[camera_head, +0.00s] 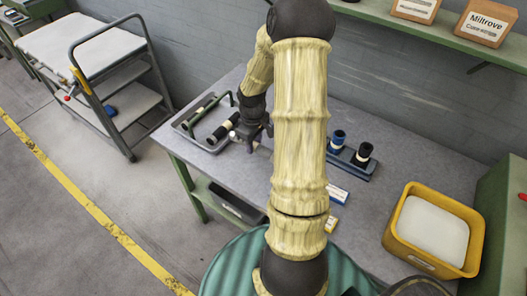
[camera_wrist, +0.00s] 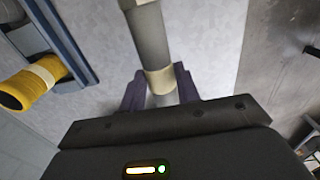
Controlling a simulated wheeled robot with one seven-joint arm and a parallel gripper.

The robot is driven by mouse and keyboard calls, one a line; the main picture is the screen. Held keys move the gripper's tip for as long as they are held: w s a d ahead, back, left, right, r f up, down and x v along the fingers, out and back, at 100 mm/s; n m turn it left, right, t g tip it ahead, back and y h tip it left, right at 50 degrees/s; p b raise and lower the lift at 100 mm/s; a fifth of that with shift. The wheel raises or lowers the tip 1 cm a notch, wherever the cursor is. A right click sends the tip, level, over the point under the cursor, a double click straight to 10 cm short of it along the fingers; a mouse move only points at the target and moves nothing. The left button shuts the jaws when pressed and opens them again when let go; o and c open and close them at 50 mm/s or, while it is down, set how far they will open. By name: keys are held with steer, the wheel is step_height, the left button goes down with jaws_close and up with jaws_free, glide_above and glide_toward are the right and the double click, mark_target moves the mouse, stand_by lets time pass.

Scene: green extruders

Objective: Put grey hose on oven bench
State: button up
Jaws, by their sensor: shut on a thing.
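The grey hose (camera_wrist: 150,38), a grey tube with a cream band, is between the two dark fingers of my gripper (camera_wrist: 160,84) in the wrist view. My gripper is shut on it near the band. In the head view my gripper (camera_head: 252,136) is over the left part of a grey-topped bench (camera_head: 230,178) with green legs, right of a grey tray. The hose is mostly hidden there, and I cannot tell whether it touches the bench. No label shows whether this is the oven bench.
The grey tray (camera_head: 179,126) holds dark hoses with pale bands. A blue holder (camera_head: 345,160) with two dark cylinders stands right of my arm. A yellow bin (camera_head: 393,232) with white contents is at the right. A cart (camera_head: 130,110) stands left, and a shelf (camera_head: 430,36) hangs above.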

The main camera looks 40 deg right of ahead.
mark_target(255, 159)
steer(key=shift+f, duration=0.7)
steer(key=shift+f, duration=1.85)
steer(key=shift+f, duration=0.15)
steer(key=o, duration=1)
steer(key=shift+o, duration=0.2)
